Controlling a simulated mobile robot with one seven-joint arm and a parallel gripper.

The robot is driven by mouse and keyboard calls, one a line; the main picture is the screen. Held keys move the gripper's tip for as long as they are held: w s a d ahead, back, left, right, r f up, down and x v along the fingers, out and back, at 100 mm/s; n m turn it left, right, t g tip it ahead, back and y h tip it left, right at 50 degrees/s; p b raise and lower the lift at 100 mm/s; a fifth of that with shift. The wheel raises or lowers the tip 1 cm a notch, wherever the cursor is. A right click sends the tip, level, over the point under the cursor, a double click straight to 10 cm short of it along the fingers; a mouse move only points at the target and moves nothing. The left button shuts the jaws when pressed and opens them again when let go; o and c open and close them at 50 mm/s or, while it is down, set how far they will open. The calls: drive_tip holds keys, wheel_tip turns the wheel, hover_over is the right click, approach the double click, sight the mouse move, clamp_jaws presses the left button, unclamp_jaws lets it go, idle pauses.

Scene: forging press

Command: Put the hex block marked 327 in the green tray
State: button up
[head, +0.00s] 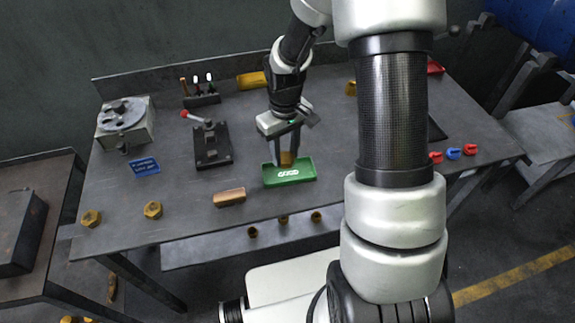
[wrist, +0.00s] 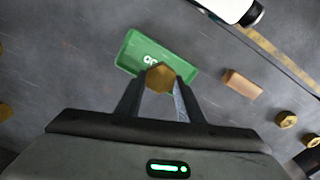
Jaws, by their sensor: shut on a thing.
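My gripper (head: 287,155) is over the green tray (head: 300,177), its fingers pointing down. It is shut on a brass-coloured hex block (head: 287,159). In the wrist view the hex block (wrist: 160,77) sits between the two fingertips and overlaps the near edge of the green tray (wrist: 135,48). The tray carries white lettering on its front and looks otherwise empty. No number can be read on the held block. I cannot tell whether the block touches the tray floor or hangs just above it.
A tan block (head: 230,197) lies left of the tray. Hex blocks (head: 153,209) (head: 91,218) stand near the table's front left edge. A clamp fixture (head: 211,146) stands behind left. Red and blue pieces (head: 453,153) lie at right. More hex pieces (head: 283,219) sit on the lower shelf.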

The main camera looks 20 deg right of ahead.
sight(286, 173)
drive_tip(key=shift+f, duration=2.6)
drive_tip(key=o, duration=1.3)
